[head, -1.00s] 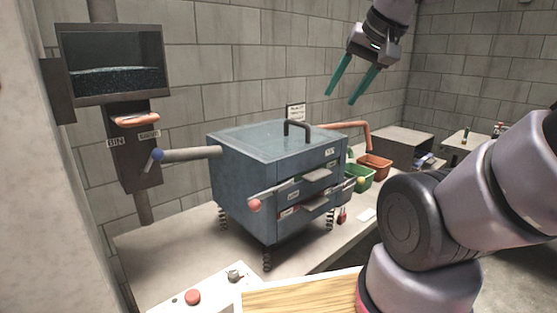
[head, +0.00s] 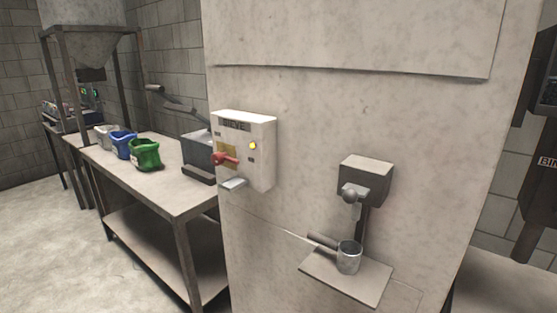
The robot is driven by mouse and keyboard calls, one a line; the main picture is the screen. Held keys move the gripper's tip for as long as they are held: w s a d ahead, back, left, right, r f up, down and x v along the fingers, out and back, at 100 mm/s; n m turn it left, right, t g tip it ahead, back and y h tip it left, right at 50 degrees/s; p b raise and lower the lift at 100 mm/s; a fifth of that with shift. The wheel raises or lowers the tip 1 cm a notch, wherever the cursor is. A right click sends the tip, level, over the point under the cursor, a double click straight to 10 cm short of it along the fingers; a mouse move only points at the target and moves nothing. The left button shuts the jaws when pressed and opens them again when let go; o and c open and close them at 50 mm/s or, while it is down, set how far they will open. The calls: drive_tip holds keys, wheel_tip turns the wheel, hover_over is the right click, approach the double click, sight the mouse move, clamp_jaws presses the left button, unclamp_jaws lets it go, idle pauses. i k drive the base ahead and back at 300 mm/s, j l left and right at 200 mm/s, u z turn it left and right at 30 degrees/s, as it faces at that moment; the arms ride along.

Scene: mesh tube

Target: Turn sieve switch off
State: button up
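A pale sieve switch box (head: 246,150) is fixed to the near face of a wide pale pillar, left of the picture's middle. A dark label across its top appears to read "SIEVE". A red rotary handle (head: 225,159) sits on a yellow plate on its front, and a yellow lamp (head: 253,146) shows bright beside it. A small pale tab (head: 233,184) sticks out below the box. My gripper is not in the current view.
Right of the switch, a grey dispenser (head: 366,176) hangs over a metal cup (head: 348,257) on a small shelf (head: 312,272). Open floor (head: 52,235) lies at far left.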

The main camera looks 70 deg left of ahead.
sight(218, 159)
drive_tip(key=u, duration=2.9)
drive_tip(key=i+j+z, duration=0.1)
drive_tip(key=i+z, duration=0.15)
drive_tip(key=i+j+z, duration=0.2)
drive_tip(key=i, duration=0.15)
